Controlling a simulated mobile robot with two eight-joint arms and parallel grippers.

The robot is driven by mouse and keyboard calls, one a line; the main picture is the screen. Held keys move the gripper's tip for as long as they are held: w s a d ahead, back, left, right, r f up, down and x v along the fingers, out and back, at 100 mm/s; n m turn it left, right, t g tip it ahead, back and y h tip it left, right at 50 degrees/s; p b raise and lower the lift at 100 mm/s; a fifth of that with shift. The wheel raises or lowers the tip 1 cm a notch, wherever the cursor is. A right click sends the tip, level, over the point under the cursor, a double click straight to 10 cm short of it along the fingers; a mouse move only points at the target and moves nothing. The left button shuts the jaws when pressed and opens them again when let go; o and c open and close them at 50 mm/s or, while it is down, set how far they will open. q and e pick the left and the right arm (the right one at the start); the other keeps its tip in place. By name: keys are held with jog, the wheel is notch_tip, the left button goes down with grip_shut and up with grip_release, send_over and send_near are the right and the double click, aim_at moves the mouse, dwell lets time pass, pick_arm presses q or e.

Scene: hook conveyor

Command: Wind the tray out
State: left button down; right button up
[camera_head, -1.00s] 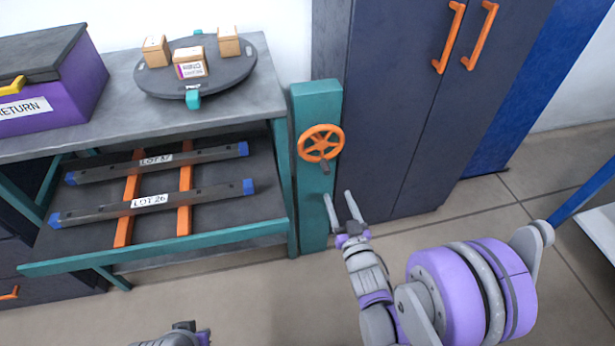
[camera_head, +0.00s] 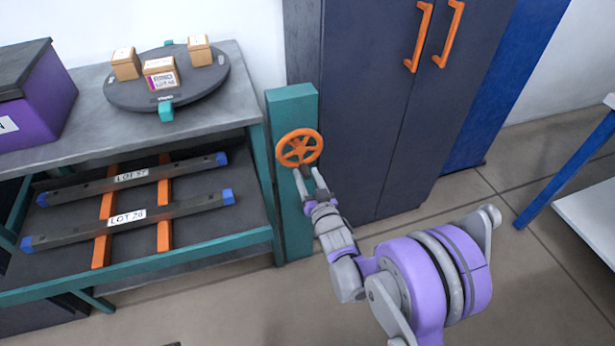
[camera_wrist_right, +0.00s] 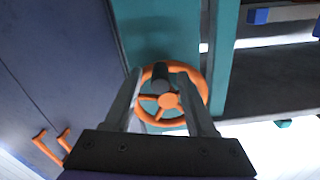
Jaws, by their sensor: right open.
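An orange handwheel (camera_head: 299,148) is mounted on a teal post (camera_head: 292,105) to the right of the bench. Its dark crank knob (camera_wrist_right: 160,76) sticks out toward the camera in the right wrist view. My right gripper (camera_head: 309,176) is open just in front of the wheel's lower part, and in the wrist view its two fingers (camera_wrist_right: 165,98) stand on either side of the knob. I cannot tell if they touch it. The tray (camera_head: 200,205) under the bench top has a teal front rail and carries two dark bars with blue ends. My left gripper does not show clearly.
A turntable (camera_head: 200,88) with small boxes and a purple box (camera_head: 40,105) stand on the bench top (camera_head: 88,82). A dark cabinet (camera_head: 365,130) with orange handles rises close to the right of the post.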

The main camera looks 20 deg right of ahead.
grip_shut()
dwell(0.3)
dwell(1.1)
